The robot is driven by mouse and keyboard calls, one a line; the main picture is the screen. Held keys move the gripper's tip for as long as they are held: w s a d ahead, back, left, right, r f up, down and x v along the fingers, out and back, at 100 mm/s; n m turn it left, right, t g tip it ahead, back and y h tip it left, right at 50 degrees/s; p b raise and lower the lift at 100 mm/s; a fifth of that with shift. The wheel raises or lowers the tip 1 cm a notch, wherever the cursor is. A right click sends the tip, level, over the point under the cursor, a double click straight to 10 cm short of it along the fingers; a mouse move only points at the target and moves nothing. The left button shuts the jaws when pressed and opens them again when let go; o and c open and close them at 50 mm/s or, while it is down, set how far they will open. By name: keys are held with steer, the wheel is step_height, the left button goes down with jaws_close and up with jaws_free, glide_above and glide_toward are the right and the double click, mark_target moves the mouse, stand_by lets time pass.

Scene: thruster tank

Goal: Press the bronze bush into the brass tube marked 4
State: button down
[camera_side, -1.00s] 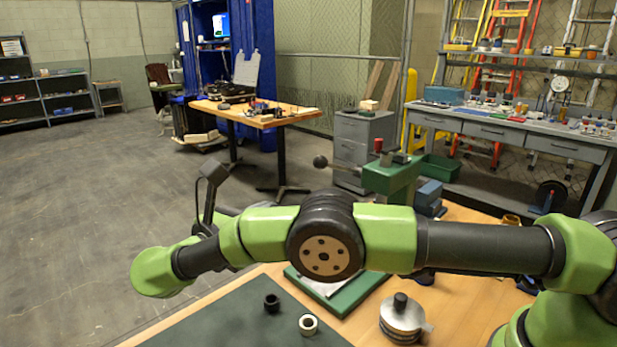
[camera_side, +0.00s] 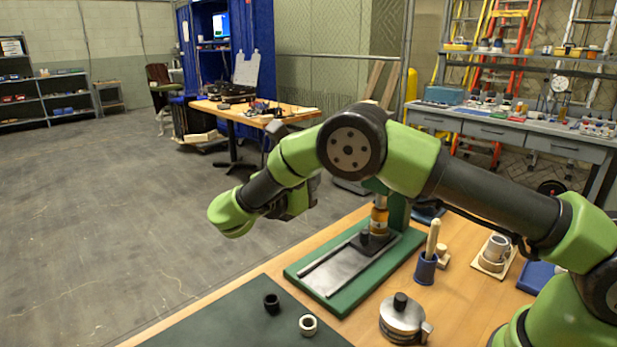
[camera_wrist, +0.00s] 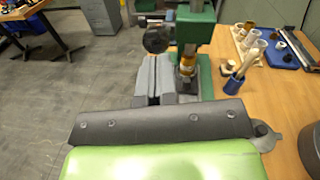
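A brass-coloured tube (camera_side: 379,221) stands upright on the base of the green arbor press (camera_side: 340,275), under the press head. It also shows in the wrist view (camera_wrist: 187,64). Its number cannot be read, and I cannot make out the bronze bush as a separate piece. My gripper (camera_wrist: 156,62) has its two grey fingers close together and looks shut, with nothing seen between them. Its tips are near the black ball (camera_wrist: 157,38) of the press lever, left of the press column; I cannot tell whether they touch. In the side view my arm hides most of the gripper and press head.
A blue cup (camera_side: 426,268) holds a wooden-handled tool right of the press. A pale board (camera_side: 493,256) with a grey ring part and a blue tray (camera_side: 538,277) lie further right. A knobbed round block (camera_side: 402,318) stands in front. Black and white rings lie on the dark mat (camera_side: 225,325).

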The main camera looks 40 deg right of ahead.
steer(key=shift+r, duration=0.15)
steer(key=d+r+y, duration=0.1)
steer(key=r, duration=0.1)
steer(key=d+r+y, duration=0.1)
steer(key=r+y, duration=0.1)
steer(key=d+r+y, duration=0.1)
steer(key=r+y, duration=0.1)
steer(key=shift+d+r+m, duration=0.3)
steer(key=shift+d+r, duration=0.05)
steer(key=d+r+y, duration=0.4)
steer(key=d, duration=0.3)
steer(key=shift+d+r+g+y, duration=0.15)
steer(key=shift+r+g+y, duration=0.25)
stand_by(0.4)
steer(key=v, duration=0.9)
steer(key=shift+a+r, duration=0.3)
